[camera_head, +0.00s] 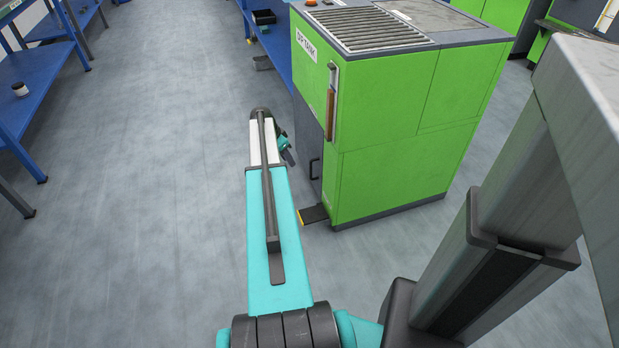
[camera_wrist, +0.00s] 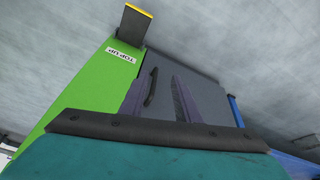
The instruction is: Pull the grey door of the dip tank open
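The dip tank (camera_head: 400,120) is a green cabinet with a grey slatted top. Its grey door (camera_head: 316,150) is on the left face and looks shut, with a black upright handle (camera_head: 315,168) low on it. In the wrist view the grey door (camera_wrist: 205,95) lies ahead, and the black handle (camera_wrist: 151,87) shows between my fingers, closer to the left one. My gripper (camera_wrist: 160,79) is open, with its two fingers apart. Whether the fingers reach the handle's depth I cannot tell. In the head view my arm mostly hides the gripper.
A black pedal with a yellow edge (camera_head: 313,214) sticks out at the tank's base; it also shows in the wrist view (camera_wrist: 134,24). A blue bench (camera_head: 272,45) stands behind the tank. Blue tables (camera_head: 35,80) stand at the left. The floor between is clear.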

